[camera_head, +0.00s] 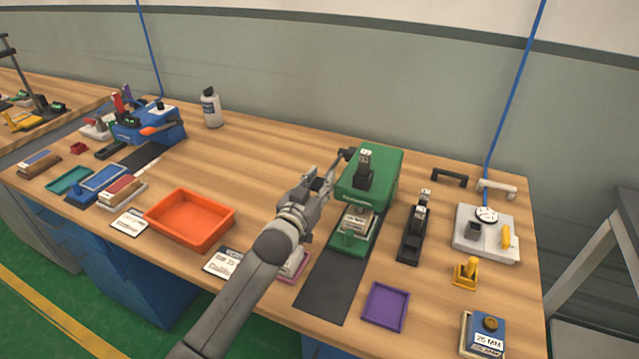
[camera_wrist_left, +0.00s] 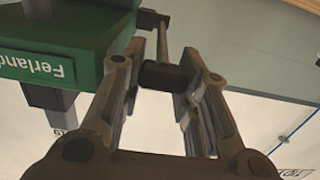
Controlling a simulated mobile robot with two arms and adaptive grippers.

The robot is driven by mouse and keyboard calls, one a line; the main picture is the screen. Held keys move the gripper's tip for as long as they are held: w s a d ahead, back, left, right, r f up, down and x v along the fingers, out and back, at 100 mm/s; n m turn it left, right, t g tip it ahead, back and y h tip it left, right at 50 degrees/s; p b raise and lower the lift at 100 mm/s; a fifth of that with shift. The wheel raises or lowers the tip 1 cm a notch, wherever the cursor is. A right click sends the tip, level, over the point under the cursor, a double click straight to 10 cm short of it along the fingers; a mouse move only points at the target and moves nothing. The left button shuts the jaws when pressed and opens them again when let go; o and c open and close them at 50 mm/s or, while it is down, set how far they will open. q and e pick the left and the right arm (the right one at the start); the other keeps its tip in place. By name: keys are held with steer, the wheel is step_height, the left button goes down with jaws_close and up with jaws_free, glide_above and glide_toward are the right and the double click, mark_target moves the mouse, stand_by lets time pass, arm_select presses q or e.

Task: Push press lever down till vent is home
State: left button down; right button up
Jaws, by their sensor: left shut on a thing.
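The green press (camera_head: 385,172) stands on the wooden bench with a black ram head at its front. A light block (camera_head: 357,222) with a label sits on its bed below the ram. I cannot make out a vent on it. The press lever (camera_head: 347,154) sticks out at the press's upper left side, ending in a black grip. In the left wrist view the lever grip (camera_wrist_left: 164,76) lies between my fingers. My left gripper (camera_head: 327,178) is shut on this grip, beside the green housing. My right gripper is not in view.
A dark mat (camera_head: 325,285) lies before the press. An orange tray (camera_head: 190,218) is left, a purple tray (camera_head: 386,306) in front right. A black toggle stand (camera_head: 414,235) and a dial gauge plate (camera_head: 486,235) stand to the right. Bench behind the orange tray is clear.

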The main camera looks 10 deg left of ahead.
arm_select(q)
steer(key=c, duration=1.1)
jaws_free()
steer(key=shift+s+f, duration=0.1)
steer(key=shift+f, duration=0.2)
steer(key=shift+a+r, duration=0.1)
steer(key=shift+r, duration=0.25)
